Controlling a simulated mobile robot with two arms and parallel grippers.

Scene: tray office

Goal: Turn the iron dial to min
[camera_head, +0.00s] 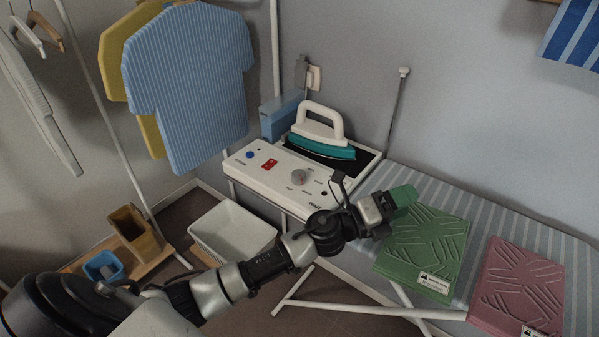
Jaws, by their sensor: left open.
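The iron dial (299,177) is a small grey round knob on the white sloped front panel of the ironing station (275,183). Small labels surround it, but they and its pointer are too small to read. A white and teal iron (321,140) rests on top of the station, behind the dial. My right gripper is out of view.
The panel also carries a red switch (269,164) and a blue button (250,155). A green folded cloth (424,250) and a pink one (519,287) lie on the striped board (455,198). A white bin (232,232) stands below. Shirts (190,85) hang at left.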

